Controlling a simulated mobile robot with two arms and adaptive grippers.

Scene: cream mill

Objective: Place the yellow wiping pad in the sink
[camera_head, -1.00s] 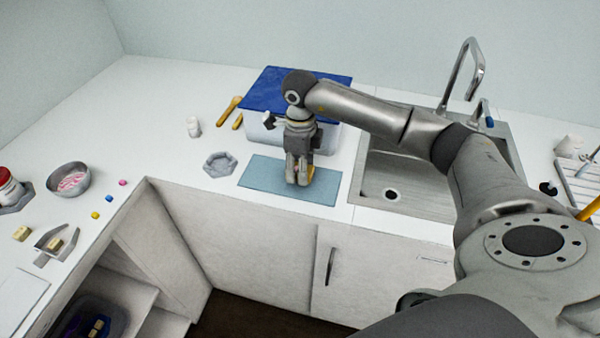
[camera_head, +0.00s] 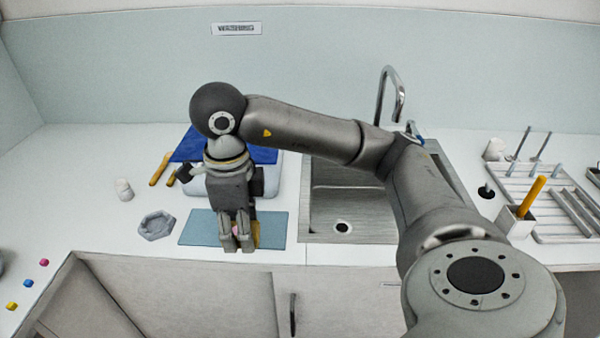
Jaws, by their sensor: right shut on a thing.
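The yellow wiping pad (camera_head: 257,234) shows as a small yellow strip, mostly hidden behind my right gripper (camera_head: 238,243). My right gripper points down over the blue-grey mat (camera_head: 200,229) and is shut on the pad. A small pink spot shows between the fingers; I cannot tell what it is. The metal sink (camera_head: 368,228) is to the right of the mat, with its drain visible and its basin empty where I can see it. My right arm crosses above the sink's back part. My left gripper is not in view.
The tap (camera_head: 392,95) rises behind the sink. A drying rack (camera_head: 570,215) and a holder with a yellow-handled tool (camera_head: 532,197) are at the right.

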